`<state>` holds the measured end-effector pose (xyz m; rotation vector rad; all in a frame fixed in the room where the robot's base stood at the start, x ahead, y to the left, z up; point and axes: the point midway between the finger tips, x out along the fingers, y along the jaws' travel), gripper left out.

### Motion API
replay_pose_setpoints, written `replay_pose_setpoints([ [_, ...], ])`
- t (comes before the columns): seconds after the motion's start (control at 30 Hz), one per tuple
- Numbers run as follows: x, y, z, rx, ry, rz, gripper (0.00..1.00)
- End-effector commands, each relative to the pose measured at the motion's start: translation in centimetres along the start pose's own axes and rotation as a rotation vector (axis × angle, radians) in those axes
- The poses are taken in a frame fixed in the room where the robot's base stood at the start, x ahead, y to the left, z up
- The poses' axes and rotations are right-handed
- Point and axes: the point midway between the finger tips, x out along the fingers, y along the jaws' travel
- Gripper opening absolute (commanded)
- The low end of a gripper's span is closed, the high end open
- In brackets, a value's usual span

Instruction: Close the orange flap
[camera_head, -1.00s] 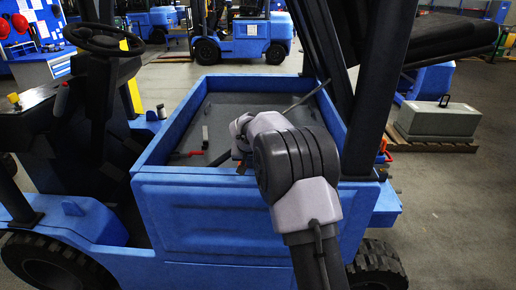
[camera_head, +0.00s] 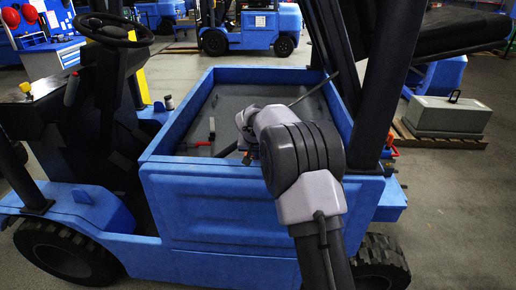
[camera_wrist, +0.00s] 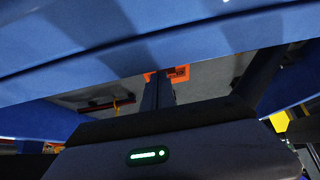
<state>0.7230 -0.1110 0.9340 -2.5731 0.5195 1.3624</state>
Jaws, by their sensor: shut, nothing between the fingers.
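In the wrist view a small orange piece (camera_wrist: 178,72), which I take to be the orange flap, shows just below the edge of a blue panel (camera_wrist: 225,45). My gripper (camera_wrist: 158,78) has its dark fingers together, with the tips at the orange piece and partly covering it. I cannot tell whether the tips touch it or how far the flap is open. In the head view my arm reaches over the near wall (camera_head: 215,205) of the blue truck's rear compartment. My wrist and arm hide the gripper and most of the flap area there.
A red-handled tool (camera_head: 195,145) lies on the dark compartment floor (camera_head: 230,100). Dark mast posts (camera_head: 385,90) stand close to the right of my arm. A grey block (camera_head: 450,117) sits on a pallet at right. Open floor (camera_head: 470,220) lies at the lower right.

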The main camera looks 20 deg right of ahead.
Motion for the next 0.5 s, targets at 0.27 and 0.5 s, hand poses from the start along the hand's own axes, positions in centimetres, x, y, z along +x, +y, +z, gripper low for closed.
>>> replay_pose_setpoints([
  [0.27, -4.4, -0.1, -0.5, -0.001, 0.005, -0.002, 0.00],
  [0.5, -12.4, 0.0, -0.4, 0.000, 0.003, -0.001, 0.00],
])
